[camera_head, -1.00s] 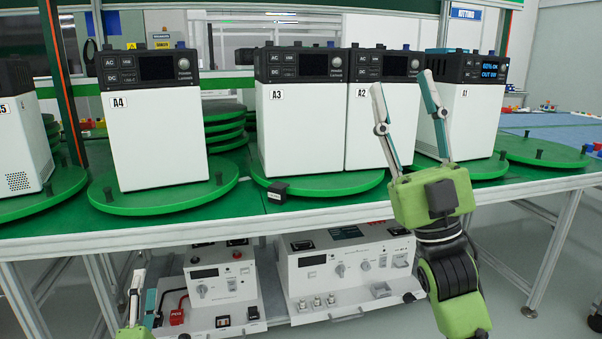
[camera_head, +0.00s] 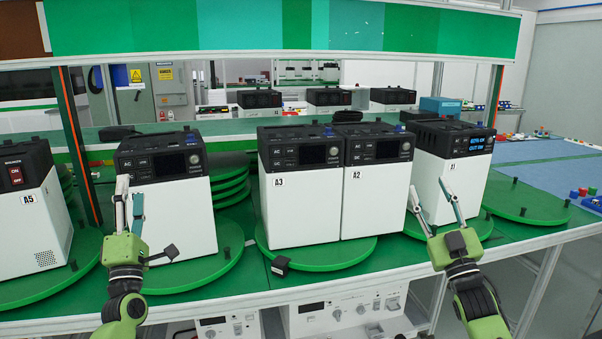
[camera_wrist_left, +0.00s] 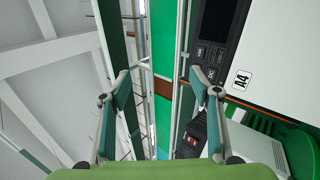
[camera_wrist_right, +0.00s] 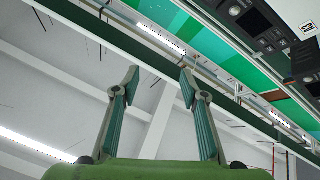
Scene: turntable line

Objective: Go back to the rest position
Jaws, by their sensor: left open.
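My left gripper (camera_head: 129,216) is raised in front of the white unit A4 (camera_head: 185,215), fingers pointing up, open and empty. In the left wrist view its fingers (camera_wrist_left: 162,95) stand apart, with the A4 label to their right. My right gripper (camera_head: 433,208) is in front of the white unit A1 (camera_head: 432,174), fingers up and spread with nothing between them. In the right wrist view its fingers (camera_wrist_right: 158,85) are apart, with the ceiling behind them.
Units A3 (camera_head: 300,207) and A2 (camera_head: 370,205) share a green turntable (camera_head: 325,257). Unit A5 (camera_head: 30,225) stands at left. A small black block (camera_head: 280,265) lies at the front edge. Grey test devices (camera_head: 350,312) sit below the table.

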